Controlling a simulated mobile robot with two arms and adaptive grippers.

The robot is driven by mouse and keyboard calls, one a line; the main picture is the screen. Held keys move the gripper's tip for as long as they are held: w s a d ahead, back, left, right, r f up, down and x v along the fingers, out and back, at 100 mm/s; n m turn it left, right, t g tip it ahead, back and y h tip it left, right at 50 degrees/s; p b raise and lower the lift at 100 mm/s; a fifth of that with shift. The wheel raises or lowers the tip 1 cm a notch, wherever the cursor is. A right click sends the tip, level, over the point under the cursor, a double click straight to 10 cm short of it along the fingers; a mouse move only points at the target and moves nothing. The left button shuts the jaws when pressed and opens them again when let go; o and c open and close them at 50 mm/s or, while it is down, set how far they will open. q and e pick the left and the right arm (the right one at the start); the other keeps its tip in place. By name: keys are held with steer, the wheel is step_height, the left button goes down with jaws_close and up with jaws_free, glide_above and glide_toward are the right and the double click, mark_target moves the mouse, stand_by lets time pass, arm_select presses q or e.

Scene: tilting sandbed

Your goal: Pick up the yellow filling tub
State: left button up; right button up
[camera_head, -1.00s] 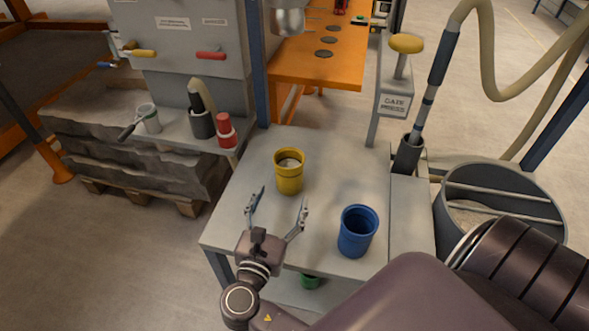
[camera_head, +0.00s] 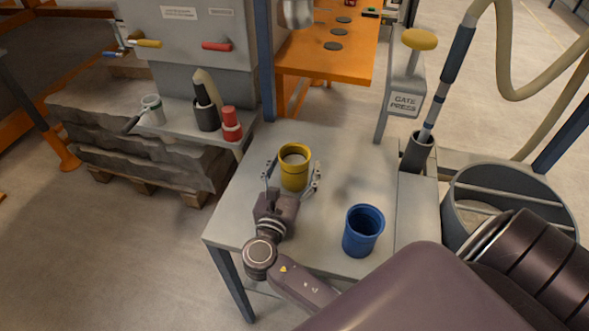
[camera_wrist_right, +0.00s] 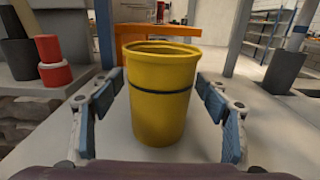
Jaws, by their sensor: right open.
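The yellow filling tub (camera_head: 294,172) stands upright on the grey table, with pale material visible inside it in the head view. In the right wrist view the yellow tub (camera_wrist_right: 161,100) fills the middle, with a dark band around its body. My right gripper (camera_head: 291,172) is open, with one finger on each side of the tub. In the right wrist view its fingers (camera_wrist_right: 158,125) stand apart from the tub walls, with a gap on both sides. My left gripper is not in view.
A blue tub (camera_head: 362,231) stands to the right on the same table (camera_head: 340,165). A red-topped container (camera_head: 231,124) and a dark holder (camera_head: 206,115) are on the shelf to the left. A grey gate press post (camera_head: 404,90) and a large bin (camera_head: 455,215) are on the right.

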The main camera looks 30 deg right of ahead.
steer(key=c, duration=1.5)
steer(key=shift+c, duration=1.3)
steer(key=shift+r, duration=0.15)
